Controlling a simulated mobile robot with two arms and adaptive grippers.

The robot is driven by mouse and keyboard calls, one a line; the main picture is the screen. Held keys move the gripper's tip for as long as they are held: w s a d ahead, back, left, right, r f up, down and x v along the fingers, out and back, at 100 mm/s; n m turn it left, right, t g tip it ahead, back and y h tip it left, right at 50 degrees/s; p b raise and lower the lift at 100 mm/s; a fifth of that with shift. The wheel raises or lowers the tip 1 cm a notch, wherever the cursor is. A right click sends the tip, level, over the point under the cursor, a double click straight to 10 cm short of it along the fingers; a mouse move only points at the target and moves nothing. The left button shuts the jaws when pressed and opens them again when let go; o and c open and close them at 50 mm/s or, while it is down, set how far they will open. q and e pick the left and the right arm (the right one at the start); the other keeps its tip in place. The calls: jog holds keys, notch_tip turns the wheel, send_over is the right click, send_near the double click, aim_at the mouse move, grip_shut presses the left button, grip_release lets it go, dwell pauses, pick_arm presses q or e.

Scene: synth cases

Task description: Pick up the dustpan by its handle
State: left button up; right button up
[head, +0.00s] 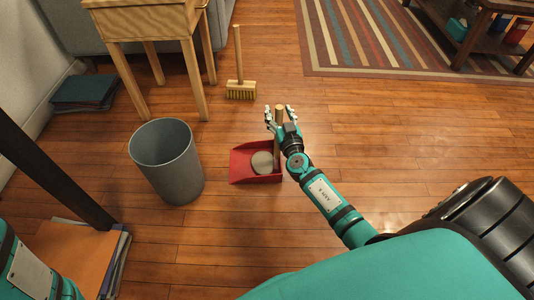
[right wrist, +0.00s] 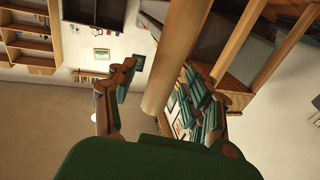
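The red dustpan (head: 243,165) lies on the wooden floor in the middle of the head view, with a pale round thing (head: 262,162) in it. Its wooden handle (head: 279,113) stands up, and my right gripper (head: 280,115) hides part of it. The right gripper is open, with one finger on each side of the handle. In the right wrist view the handle (right wrist: 176,60) passes between the spread fingers (right wrist: 158,80), closer to the right-hand finger. A gap shows on the left; contact on the right cannot be told. My left gripper is out of view.
A grey bin (head: 168,160) stands left of the dustpan. A broom (head: 240,90) stands behind it, near a wooden table (head: 140,25). A striped rug (head: 400,40) lies at the back right. Books (head: 90,92) lie at the left. The floor to the right is clear.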

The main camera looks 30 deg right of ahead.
grip_shut()
dwell(0.6)
